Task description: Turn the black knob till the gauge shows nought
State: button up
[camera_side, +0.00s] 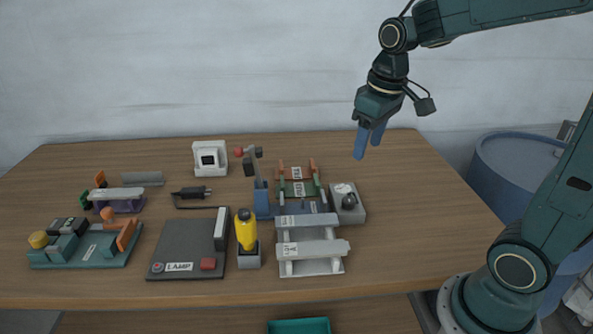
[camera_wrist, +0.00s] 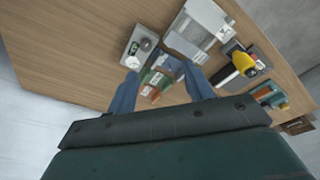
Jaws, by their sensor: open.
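A grey box (camera_side: 359,213) stands right of centre on the table, at the right end of the cluster of devices. On it are a dark knob (camera_side: 350,201) and a small white round gauge (camera_side: 343,188). The gauge's needle is too small to read. In the wrist view the box (camera_wrist: 150,32) lies just beyond the left finger, with the knob (camera_wrist: 133,48) and a white dial (camera_wrist: 146,44) showing. My gripper (camera_side: 367,150) is open and empty, high above the table and behind the box. In the wrist view my gripper (camera_wrist: 160,70) shows both blue fingers spread apart.
Left of the box are white and grey rails (camera_side: 312,249), green and orange brackets (camera_side: 298,188) and a blue stand with a lever (camera_side: 262,200). The table's right side is clear.

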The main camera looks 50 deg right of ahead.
jog(key=g, duration=0.2)
send_over(349, 199)
notch_tip(349, 199, down, 6)
jog(key=shift+w+r, duration=0.1)
notch_tip(349, 199, down, 14)
jog(key=shift+r, duration=0.1)
dwell(0.6)
jog(key=c, duration=1)
